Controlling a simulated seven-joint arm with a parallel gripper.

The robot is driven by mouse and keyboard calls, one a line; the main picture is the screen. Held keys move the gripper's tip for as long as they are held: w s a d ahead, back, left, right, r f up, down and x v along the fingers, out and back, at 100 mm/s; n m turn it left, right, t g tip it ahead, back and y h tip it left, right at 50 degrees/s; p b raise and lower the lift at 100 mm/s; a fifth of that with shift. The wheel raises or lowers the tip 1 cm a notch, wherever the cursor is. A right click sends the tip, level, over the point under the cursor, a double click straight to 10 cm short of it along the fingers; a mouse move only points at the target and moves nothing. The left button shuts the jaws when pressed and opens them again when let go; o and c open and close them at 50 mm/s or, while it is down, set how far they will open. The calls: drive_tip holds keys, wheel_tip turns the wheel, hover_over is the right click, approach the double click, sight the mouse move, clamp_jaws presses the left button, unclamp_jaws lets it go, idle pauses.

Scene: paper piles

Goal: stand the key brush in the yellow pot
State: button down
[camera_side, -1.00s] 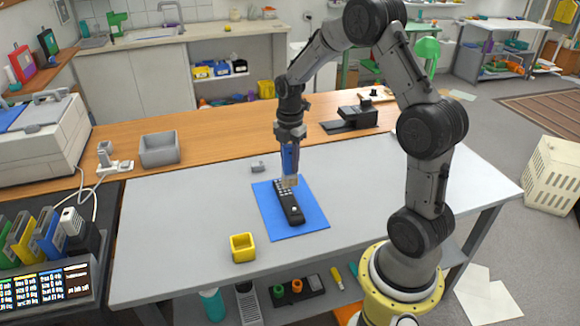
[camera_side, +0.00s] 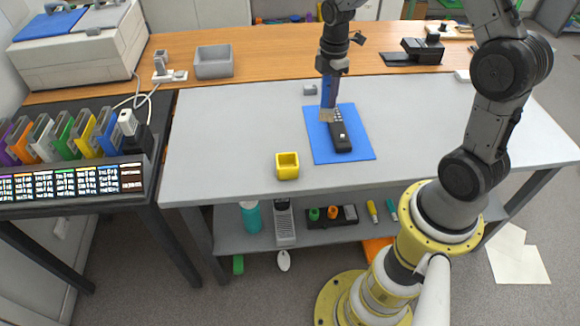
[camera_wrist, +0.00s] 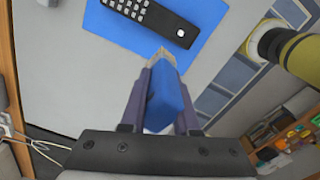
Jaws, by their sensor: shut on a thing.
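The key brush has a blue handle (camera_side: 329,90) and pale bristles (camera_side: 327,115). My gripper (camera_side: 331,76) is shut on the handle and holds the brush roughly upright, bristles down, in front of the far part of the blue mat (camera_side: 362,147). In the wrist view the blue handle (camera_wrist: 172,105) sits between the fingers of my gripper (camera_wrist: 163,80), with the bristles (camera_wrist: 160,58) beyond them. The yellow pot (camera_side: 287,172) stands on the grey table, left of the mat and nearer the front edge. Its opening faces up. The pot does not show in the wrist view.
A black remote (camera_side: 341,136) lies on the mat, right beside the bristles in the side view. A grey bin (camera_side: 213,63) stands at the back left. The table (camera_side: 225,135) around the pot is clear.

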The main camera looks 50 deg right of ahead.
drive_tip(key=w+a+n, duration=0.1)
drive_tip(key=a+n, duration=0.2)
drive_tip(key=a, duration=1.2)
drive_tip(key=shift+w+a+f, duration=0.1)
drive_tip(key=shift+a+f, duration=0.1)
drive_tip(key=shift+f, duration=1.95)
drive_tip(key=shift+w+a+f, duration=0.1)
drive_tip(key=shift+a+f, duration=0.05)
drive_tip(key=shift+f, duration=1.95)
drive_tip(key=shift+f, duration=0.1)
drive_tip(key=c, duration=0.7)
unclamp_jaws()
drive_tip(key=shift+o, duration=0.2)
